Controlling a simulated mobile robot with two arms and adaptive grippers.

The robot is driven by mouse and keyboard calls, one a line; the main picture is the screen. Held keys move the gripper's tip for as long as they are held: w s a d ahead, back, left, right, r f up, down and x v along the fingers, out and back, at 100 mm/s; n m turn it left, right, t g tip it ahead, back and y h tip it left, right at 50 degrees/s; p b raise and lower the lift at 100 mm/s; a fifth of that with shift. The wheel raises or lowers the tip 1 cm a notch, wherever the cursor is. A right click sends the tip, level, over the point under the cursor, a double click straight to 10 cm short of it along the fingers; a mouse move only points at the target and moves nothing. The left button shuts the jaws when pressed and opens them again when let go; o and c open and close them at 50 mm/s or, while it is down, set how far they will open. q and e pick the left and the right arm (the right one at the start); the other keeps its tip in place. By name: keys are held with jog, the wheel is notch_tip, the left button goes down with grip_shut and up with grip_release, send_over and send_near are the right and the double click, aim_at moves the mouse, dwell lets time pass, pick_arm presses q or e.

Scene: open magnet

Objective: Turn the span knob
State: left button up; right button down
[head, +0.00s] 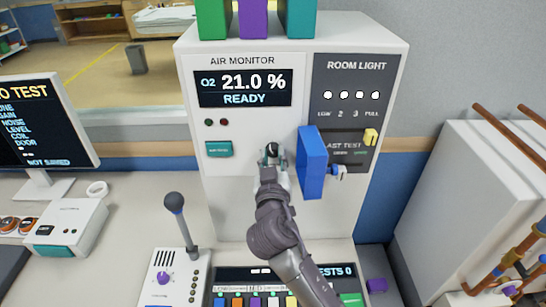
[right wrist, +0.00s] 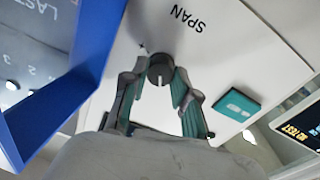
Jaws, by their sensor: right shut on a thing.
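The span knob (right wrist: 160,73) is a dark round knob with a pale pointer line on the white front of the air monitor (head: 230,195). The word SPAN is printed beside it in the right wrist view. My right gripper (right wrist: 160,84) is shut on the knob, with a finger on each side of it. In the head view my right gripper (head: 272,160) reaches up to the panel, and the hand mostly hides the knob. The display (head: 243,85) reads O2 21.0 % READY. My left gripper is not in view.
A blue block-like part (head: 312,162) stands out from the panel just right of my gripper. A teal button (head: 218,149) is to the left. A monitor (head: 40,120) stands at the far left.

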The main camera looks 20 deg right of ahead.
dwell(0.4)
jog(key=c, duration=0.9)
grip_release()
jog(key=v, duration=1.2)
